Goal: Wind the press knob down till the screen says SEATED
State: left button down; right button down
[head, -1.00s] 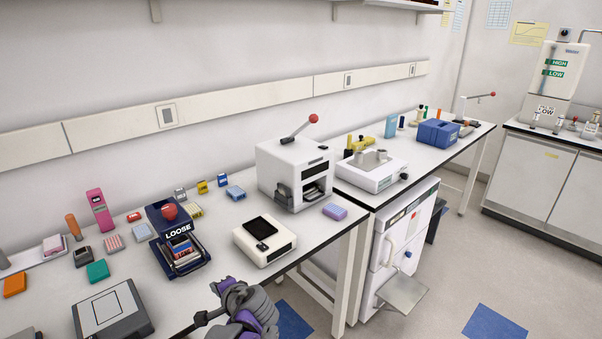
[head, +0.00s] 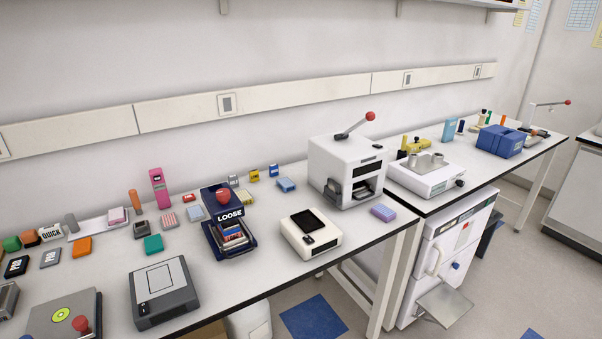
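A dark blue press (head: 229,226) stands on the long white bench, left of the middle of the head view. Its screen reads LOOSE. A red knob (head: 223,196) sits on top of it. Its front bay is open and holds a small stack of coloured pieces (head: 233,237). Neither of my grippers shows in the head view, and nothing touches the knob.
A grey flat device (head: 161,290) stands in front and left of the press, and a white device (head: 310,233) to its right. Several small blocks lie around and behind it. A white lever machine (head: 345,170) stands further right.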

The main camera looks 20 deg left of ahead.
aim_at(223, 194)
jog(key=j+u, duration=0.2)
jog(key=u, duration=0.95)
